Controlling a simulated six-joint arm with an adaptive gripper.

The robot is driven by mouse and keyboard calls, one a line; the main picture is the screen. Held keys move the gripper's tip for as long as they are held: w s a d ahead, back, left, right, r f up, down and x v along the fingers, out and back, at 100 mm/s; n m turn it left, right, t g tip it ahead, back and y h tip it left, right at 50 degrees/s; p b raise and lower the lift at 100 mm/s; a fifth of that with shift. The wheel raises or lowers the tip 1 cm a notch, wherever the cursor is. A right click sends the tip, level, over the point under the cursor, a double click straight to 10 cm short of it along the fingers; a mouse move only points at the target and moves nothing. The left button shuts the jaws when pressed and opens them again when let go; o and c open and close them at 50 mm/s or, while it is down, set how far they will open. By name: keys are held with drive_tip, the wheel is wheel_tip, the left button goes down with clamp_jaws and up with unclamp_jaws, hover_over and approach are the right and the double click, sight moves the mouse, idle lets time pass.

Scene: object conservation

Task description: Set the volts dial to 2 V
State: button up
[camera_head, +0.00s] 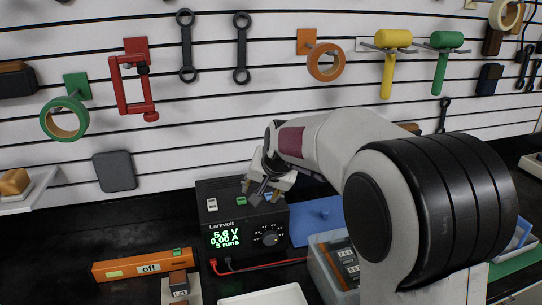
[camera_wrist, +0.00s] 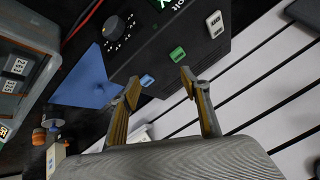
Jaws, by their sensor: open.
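The black Larkvolt power supply (camera_head: 243,218) stands on the bench. Its green display (camera_head: 225,238) reads 5.6 V, 0.00 A and "5 runs". The dial (camera_head: 270,239), a dark round knob with marks around it, is on the front face, right of the display. The dial also shows at the top of the wrist view (camera_wrist: 113,25); its exact setting is too small to read. My gripper (camera_head: 260,193) is above the supply's top, behind and above the dial.
On the supply's top are a white part (camera_head: 211,204), a green part (camera_head: 241,201) and a blue part (camera_wrist: 147,80). A grey bin (camera_head: 322,265), white tray (camera_head: 262,298) and orange bar marked "off" (camera_head: 140,266) lie nearby.

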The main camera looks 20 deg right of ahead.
drive_tip(key=w+d+r+m+t, duration=0.1)
drive_tip(key=w+d, duration=0.1)
drive_tip(key=w+d+r+m+t, duration=0.1)
drive_tip(key=w+r, duration=0.1)
drive_tip(key=shift+d+r, duration=0.25)
drive_tip(key=shift+d, duration=0.15)
drive_tip(key=shift+f, duration=0.45)
drive_tip(key=shift+r, duration=2.45)
drive_tip(key=s+f+m+g+y, duration=0.1)
drive_tip(key=s+f+m, duration=0.4)
drive_tip(key=m, duration=0.9)
drive_tip(key=s+f+m+g+y, duration=0.2)
drive_tip(key=s+f+m, duration=0.4)
drive_tip(key=m, duration=0.9)
wheel_tip(320, 180, down, 2)
drive_tip(key=shift+s+d+f+g, duration=0.25)
drive_tip(key=shift+s+g, duration=0.05)
drive_tip(key=shift+g, duration=0.5)
